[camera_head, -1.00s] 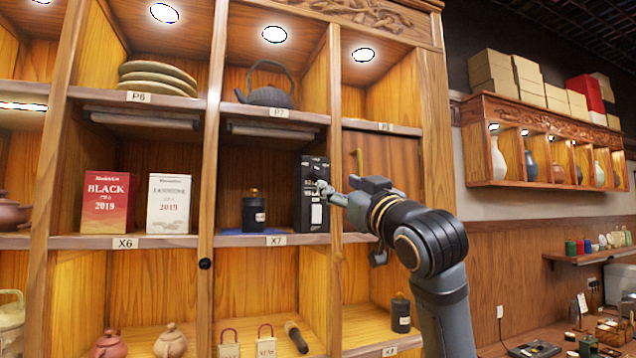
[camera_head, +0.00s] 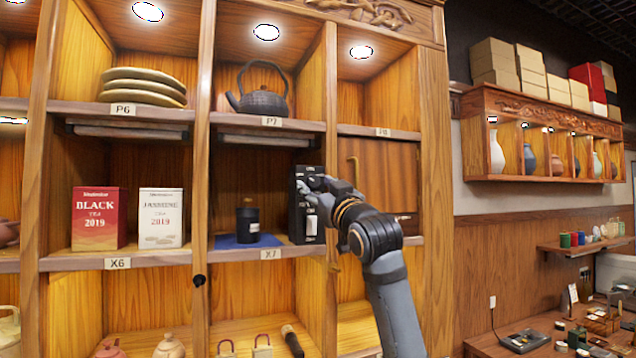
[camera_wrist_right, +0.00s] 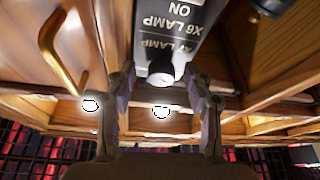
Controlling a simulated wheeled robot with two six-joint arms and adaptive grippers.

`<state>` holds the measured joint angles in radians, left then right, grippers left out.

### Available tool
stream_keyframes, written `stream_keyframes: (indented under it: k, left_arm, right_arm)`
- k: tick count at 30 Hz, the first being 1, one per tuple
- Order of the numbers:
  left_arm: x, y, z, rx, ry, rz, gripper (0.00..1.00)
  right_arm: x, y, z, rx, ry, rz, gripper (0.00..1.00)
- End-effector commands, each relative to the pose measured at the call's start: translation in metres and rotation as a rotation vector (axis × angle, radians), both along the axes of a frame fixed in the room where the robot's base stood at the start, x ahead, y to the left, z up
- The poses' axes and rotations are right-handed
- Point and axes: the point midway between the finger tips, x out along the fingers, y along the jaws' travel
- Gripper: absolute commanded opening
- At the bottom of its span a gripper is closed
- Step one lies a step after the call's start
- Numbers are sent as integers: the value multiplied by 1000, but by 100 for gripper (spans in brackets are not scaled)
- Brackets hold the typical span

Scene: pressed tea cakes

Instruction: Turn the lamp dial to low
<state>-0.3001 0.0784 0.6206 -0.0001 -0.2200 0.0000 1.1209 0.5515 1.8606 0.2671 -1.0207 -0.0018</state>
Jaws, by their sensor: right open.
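A tall black lamp control box (camera_head: 300,228) stands at the right end of the X7 shelf. My right gripper (camera_head: 312,186) is in front of its upper part and hides some of its face. In the right wrist view the box's face (camera_wrist_right: 185,30) shows upside-down labels reading X6 LAMP, X7 LAMP and ON. A round dark knob with a pale end (camera_wrist_right: 162,70) sits between the two open fingers of my right gripper (camera_wrist_right: 160,88). I cannot tell whether the fingers touch it, nor read the dial's setting. My left gripper is out of view.
A black canister (camera_head: 247,224) on a blue mat (camera_head: 226,242) stands left of the box. A wooden cupboard door (camera_head: 378,172) is just to the right, and its brass handle (camera_wrist_right: 58,50) is near the fingers. An iron teapot (camera_head: 262,101) stands on the shelf above.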

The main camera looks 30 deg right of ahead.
Motion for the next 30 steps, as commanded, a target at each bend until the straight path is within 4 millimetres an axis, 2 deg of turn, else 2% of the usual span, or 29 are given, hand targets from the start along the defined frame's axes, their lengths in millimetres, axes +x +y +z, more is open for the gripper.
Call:
stream_keyframes:
  k: [2, 12, 14, 23, 30]
  left_arm:
    - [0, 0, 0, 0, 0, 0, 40]
    - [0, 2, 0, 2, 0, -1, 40]
    - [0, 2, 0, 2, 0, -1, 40]
    - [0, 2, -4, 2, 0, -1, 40]
    - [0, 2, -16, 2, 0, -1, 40]
  right_arm:
    - [0, 0, 0, 0, 0, 0, 52]
    - [-1, 0, 0, 0, 0, 0, 6]
    - [-1, 0, 0, 0, 0, 0, 0]
    - [-1, 1, -1, 39, -10, 0, 0]
    - [0, 3, -2, 178, -45, 3, 0]
